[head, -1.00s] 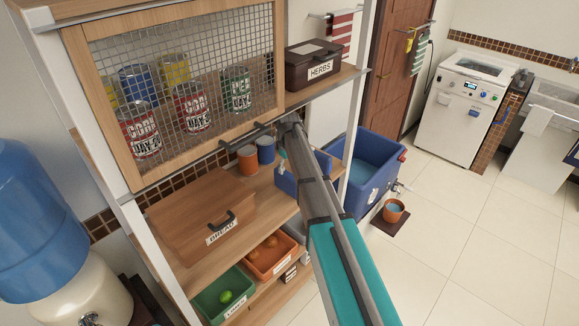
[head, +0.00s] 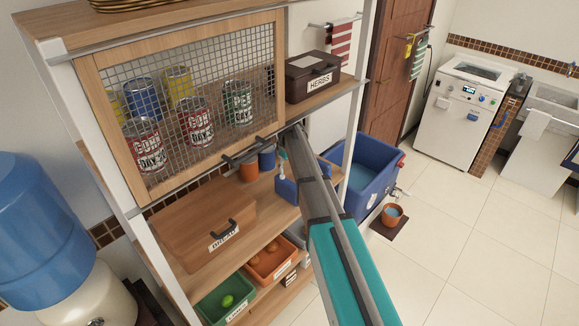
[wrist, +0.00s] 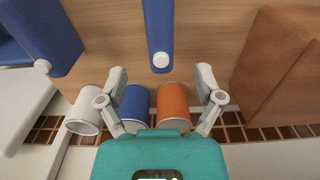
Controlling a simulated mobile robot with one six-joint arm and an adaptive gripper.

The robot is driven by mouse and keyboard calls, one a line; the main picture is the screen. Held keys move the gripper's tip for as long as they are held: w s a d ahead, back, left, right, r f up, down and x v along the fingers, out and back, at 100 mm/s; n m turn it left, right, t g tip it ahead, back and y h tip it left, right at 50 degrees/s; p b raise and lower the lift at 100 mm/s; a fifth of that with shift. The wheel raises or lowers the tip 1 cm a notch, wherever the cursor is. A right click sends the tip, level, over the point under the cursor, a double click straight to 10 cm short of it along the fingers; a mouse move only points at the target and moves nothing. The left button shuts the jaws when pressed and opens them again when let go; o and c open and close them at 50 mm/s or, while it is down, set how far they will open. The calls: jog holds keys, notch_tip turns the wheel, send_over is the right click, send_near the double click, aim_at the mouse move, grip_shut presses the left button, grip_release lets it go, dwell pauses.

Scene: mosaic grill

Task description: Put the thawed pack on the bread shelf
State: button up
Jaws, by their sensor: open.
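Two blue slabs with white round caps look like packs; I cannot tell which is thawed. One slab (wrist: 158,28) points between my fingertips in the wrist view; the other (wrist: 52,35) is at the upper left. In the head view blue pack-like shapes (head: 287,190) stand on the middle shelf, partly behind my arm. My gripper (wrist: 161,74) is open and empty, with the near slab's capped end between its tips; contact cannot be judged. The bread shelf (head: 186,283) holds a wooden bread box (head: 205,228), which shows at the wrist view's right (wrist: 265,65).
Orange (wrist: 172,104), blue (wrist: 133,104) and white (wrist: 84,112) cups stand close by my fingers. A mesh-front cabinet (head: 190,100) overhangs the shelf. Green (head: 222,302) and orange (head: 272,262) produce bins sit below. A blue tub (head: 376,170) stands on the floor at right.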

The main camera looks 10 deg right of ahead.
jog(key=shift+s, duration=0.1)
jog(key=shift+s, duration=0.25)
jog(key=s+m, duration=0.7)
jog(key=s, duration=2.1)
jog(key=shift+s+d, duration=0.3)
jog(key=shift+d, duration=0.05)
